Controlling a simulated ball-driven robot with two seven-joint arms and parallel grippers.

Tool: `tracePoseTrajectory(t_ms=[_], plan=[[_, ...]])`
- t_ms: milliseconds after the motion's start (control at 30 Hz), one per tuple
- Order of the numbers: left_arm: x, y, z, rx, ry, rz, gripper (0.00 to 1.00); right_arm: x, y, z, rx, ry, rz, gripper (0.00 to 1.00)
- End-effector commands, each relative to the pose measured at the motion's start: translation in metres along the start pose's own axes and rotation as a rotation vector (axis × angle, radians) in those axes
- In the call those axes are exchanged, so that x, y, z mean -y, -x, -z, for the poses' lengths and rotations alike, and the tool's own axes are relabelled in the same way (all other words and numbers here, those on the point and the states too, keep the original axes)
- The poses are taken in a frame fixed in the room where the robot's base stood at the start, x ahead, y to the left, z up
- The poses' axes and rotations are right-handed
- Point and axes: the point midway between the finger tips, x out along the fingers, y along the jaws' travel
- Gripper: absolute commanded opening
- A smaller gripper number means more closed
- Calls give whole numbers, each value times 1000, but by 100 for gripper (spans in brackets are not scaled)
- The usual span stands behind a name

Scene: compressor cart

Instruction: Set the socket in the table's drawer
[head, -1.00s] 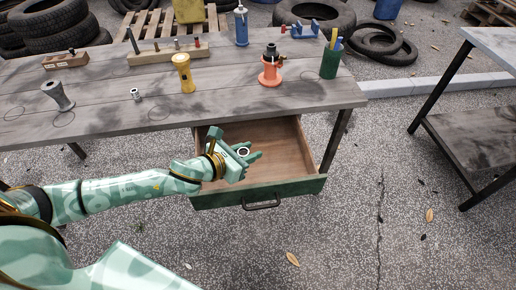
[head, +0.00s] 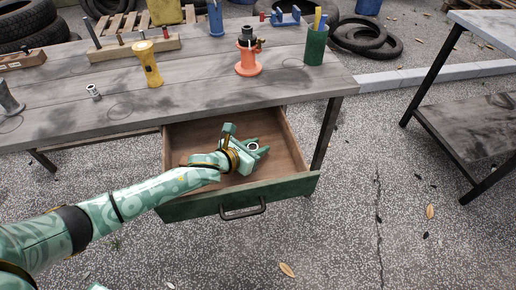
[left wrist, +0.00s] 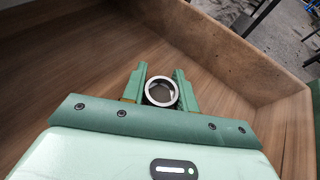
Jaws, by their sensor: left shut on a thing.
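The socket is a small silvery ring-shaped piece (head: 253,147), held between the fingers of my left gripper (head: 256,149). In the left wrist view the socket (left wrist: 161,91) shows its round open end, with a green finger on each side of it. The table's drawer (head: 296,186) is pulled open, with a wooden inside and a green front with a dark handle. My left gripper is over the inside of the drawer, shut on the socket. Whether the socket touches the drawer floor I cannot tell. My right gripper is not in view.
The grey wooden table (head: 200,95) bears a second small metal socket (head: 93,92), a yellow flashlight (head: 148,64), an orange stand (head: 248,58) and a green cup (head: 315,46). The drawer is otherwise empty where it shows. A second table (head: 470,140) stands at the right.

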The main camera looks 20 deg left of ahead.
Motion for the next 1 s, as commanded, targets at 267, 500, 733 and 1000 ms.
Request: tracePoseTrajectory(t_ms=[267, 500, 733, 1000], plan=[[0, 0, 0, -1, -2, -1, 4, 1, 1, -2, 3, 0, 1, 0], [0, 0, 2, -1, -2, -1, 51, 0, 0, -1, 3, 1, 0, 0], [0, 2, -2, 0, -2, -1, 51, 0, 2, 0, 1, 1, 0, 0], [-1, 56, -12, 3, -5, -3, 51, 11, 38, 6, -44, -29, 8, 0]])
